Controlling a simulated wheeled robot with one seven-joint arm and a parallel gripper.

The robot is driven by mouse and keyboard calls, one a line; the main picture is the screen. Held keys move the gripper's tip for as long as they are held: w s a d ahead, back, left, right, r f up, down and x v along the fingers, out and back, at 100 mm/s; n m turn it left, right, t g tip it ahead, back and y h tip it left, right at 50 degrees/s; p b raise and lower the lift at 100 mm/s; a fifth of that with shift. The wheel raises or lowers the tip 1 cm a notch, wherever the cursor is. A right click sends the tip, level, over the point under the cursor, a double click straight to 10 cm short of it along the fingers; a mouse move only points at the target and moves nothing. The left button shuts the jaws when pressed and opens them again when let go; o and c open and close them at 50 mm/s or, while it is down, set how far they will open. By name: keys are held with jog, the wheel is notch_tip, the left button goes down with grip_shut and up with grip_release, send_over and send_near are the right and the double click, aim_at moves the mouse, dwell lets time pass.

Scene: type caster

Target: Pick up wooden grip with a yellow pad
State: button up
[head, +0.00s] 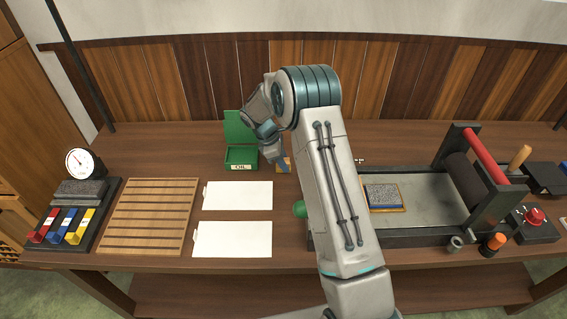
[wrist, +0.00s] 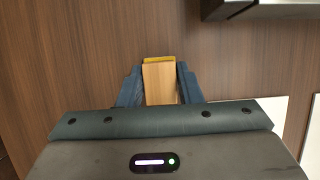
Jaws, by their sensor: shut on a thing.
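The wooden grip (wrist: 160,84) is a light wood block with a thin yellow pad (wrist: 158,59) along its far end in the wrist view. My gripper (wrist: 160,85) is shut on it, with one dark blue finger on each side of the wood. In the head view, my gripper (head: 276,165) points down over the table, and a small part of the wooden grip (head: 285,163) shows beside the fingers. I cannot tell whether the grip touches the table.
A green open box (head: 240,157) labelled OIL stands left of my gripper. White sheets (head: 237,196) and a slatted wooden tray (head: 148,213) lie further left. A green object (head: 299,209) is partly hidden by my arm.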

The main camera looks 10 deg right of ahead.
aim_at(288, 160)
jog(key=shift+r, duration=0.45)
notch_tip(288, 160, up, 3)
jog(key=shift+w+f+b, duration=0.1)
jog(key=shift+f+b, duration=0.05)
jog(key=shift+b, duration=0.5)
jog(key=s+d+r, duration=0.2)
jog(key=d, duration=0.1)
jog(key=s+d+r+b, duration=0.1)
jog(key=s+d+r, duration=0.1)
jog(key=s+r, duration=0.1)
jog(key=s+d+r+b, duration=0.1)
jog(key=s+d+r, duration=0.1)
jog(key=s+d, duration=0.1)
jog(key=shift+d+r, duration=0.15)
jog(key=shift+d, duration=0.15)
jog(key=shift+o, duration=1.1)
jog(key=shift+c, duration=0.5)
